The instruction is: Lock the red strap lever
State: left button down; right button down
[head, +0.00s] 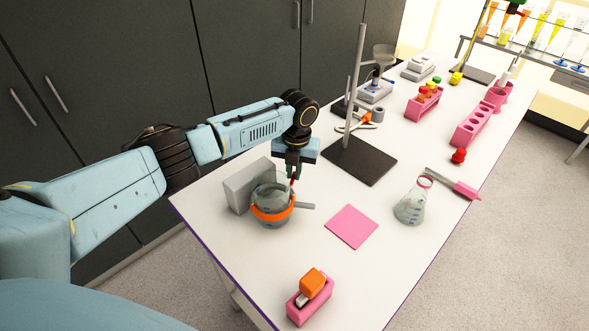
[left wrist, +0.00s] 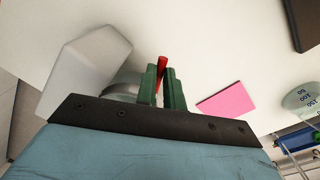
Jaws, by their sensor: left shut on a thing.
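The red strap lever (left wrist: 162,65) shows in the left wrist view as a short red bar between the green fingers of my left gripper (left wrist: 163,82). The gripper is shut on it. In the head view, my left gripper (head: 293,168) points down at the right upper side of a glass vessel (head: 268,194), and a bit of the red lever (head: 292,183) shows below the fingers. An orange strap (head: 272,214) runs around the vessel. The fingers hide part of the lever, so its exact angle is unclear. My right gripper is in neither view.
A grey block (head: 238,188) stands close behind the vessel. A pink square (head: 352,226) lies to the right, with a flask (head: 412,203) beyond it. A stand with a dark base (head: 366,163) is behind. A pink holder (head: 311,303) with an orange-topped item sits at the front.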

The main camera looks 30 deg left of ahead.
pick_arm(q)
jog(key=n+p, duration=0.1)
jog(key=a+n+p, duration=0.1)
jog(key=n, duration=0.1)
jog(key=n+p, duration=0.1)
jog(key=n, duration=0.1)
jog(key=shift+s+a+r, duration=0.1)
jog(key=shift+s+a, duration=0.2)
jog(key=shift+s, duration=0.1)
jog(key=shift+s+a+n+p, duration=0.15)
jog(key=shift+n+p, duration=0.4)
jog(key=shift+n, duration=0.3)
jog(key=shift+s+a+n+p, duration=0.2)
jog(key=shift+n+p, duration=0.3)
jog(key=shift+n, duration=0.3)
jog(key=shift+s+a+n+p, duration=0.15)
jog(key=shift+n+p, duration=0.4)
jog(key=shift+n, duration=0.3)
jog(key=c, duration=1.5)
grip_release()
jog(key=shift+s+f, duration=0.1)
jog(key=shift+f, duration=0.15)
